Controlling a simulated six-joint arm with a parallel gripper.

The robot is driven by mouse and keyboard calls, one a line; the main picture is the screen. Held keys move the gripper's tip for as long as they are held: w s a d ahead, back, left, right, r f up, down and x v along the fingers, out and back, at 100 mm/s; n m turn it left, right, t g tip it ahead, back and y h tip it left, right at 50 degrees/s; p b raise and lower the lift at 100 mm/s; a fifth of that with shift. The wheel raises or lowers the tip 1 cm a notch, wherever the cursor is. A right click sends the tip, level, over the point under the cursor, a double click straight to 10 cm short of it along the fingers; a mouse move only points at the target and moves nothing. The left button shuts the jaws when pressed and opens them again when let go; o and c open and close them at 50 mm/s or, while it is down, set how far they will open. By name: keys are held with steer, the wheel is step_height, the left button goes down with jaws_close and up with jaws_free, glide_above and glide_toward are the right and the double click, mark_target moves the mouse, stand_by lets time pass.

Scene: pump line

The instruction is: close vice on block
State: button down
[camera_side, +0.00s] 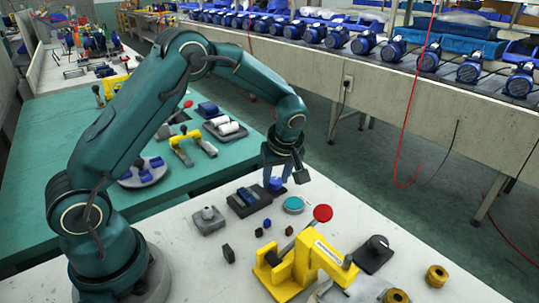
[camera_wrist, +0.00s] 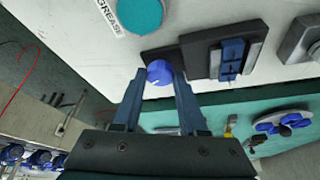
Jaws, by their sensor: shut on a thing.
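The vice (camera_side: 240,206) is a dark block on a dark plate on the white table, left of my gripper in the side view. In the wrist view its dark body (camera_wrist: 197,62) shows at upper right. A blue block (camera_wrist: 232,54) sits between its jaws; I cannot tell whether both jaws touch it. A blue knob (camera_wrist: 160,72) with a white mark is at the end of the vice's plate. My gripper (camera_wrist: 160,78) is shut on this knob, one finger on each side. In the side view my gripper (camera_side: 277,176) points down at the knob, which is partly hidden.
A teal disc (camera_side: 293,205) lies close to the knob, with a red knob (camera_side: 323,212) and yellow clamp (camera_side: 300,265) nearer the camera. Brass rings (camera_side: 437,275) lie at right.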

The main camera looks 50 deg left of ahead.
steer(key=n+g, duration=0.1)
steer(key=n, duration=0.3)
steer(key=shift+w+n+g, duration=0.15)
steer(key=shift+n+g, duration=0.15)
steer(key=shift+g, duration=0.1)
steer(key=shift+w+n+g, duration=0.1)
steer(key=shift+n+g, duration=0.8)
steer(key=shift+n, duration=1.6)
steer(key=shift+c, duration=2.3)
jaws_free()
